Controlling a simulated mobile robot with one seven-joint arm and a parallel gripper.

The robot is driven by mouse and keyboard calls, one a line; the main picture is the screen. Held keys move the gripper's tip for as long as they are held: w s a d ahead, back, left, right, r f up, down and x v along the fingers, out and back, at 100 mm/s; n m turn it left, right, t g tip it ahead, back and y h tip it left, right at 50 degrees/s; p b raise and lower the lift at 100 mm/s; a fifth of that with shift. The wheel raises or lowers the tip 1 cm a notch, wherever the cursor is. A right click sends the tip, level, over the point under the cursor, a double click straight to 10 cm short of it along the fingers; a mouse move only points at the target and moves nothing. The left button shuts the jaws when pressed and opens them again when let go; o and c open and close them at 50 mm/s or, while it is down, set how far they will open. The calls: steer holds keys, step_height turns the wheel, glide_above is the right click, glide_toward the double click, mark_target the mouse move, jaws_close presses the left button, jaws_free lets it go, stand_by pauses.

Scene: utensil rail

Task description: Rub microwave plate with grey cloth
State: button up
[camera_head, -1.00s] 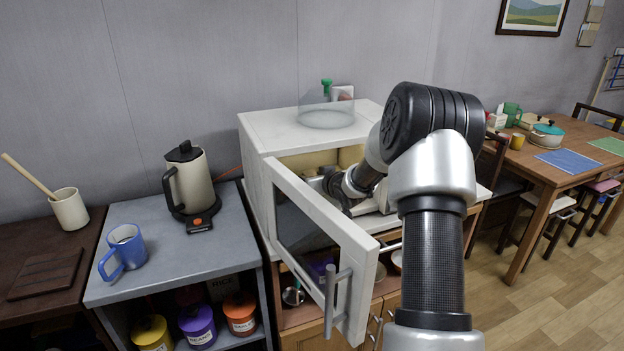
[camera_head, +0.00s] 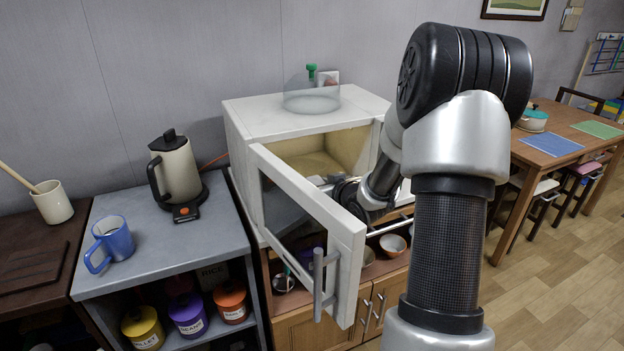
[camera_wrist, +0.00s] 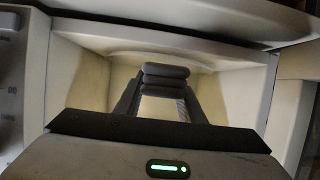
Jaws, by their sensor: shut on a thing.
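The white microwave (camera_head: 290,117) stands with its door (camera_head: 318,228) swung open toward me. Its lit, yellowish inside shows in both views. In the wrist view, a pale curved rim (camera_wrist: 125,57), which looks like the microwave plate, lies ahead of my gripper (camera_wrist: 165,88). My gripper is shut on a dark grey folded thing (camera_wrist: 165,72), which appears to be the grey cloth. I cannot tell whether it touches the plate. In the head view, my gripper is at the microwave's mouth, partly hidden behind the door.
A clear dome cover (camera_head: 312,97) sits on the microwave. Left of it, a kettle (camera_head: 176,172) and a blue mug (camera_head: 110,243) stand on a grey counter (camera_head: 160,237). Bowls (camera_head: 392,244) are on the shelf below. A dining table (camera_head: 560,125) stands at the right.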

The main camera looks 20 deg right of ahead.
steer(key=s, duration=0.7)
steer(key=shift+s+d, duration=0.25)
stand_by(0.3)
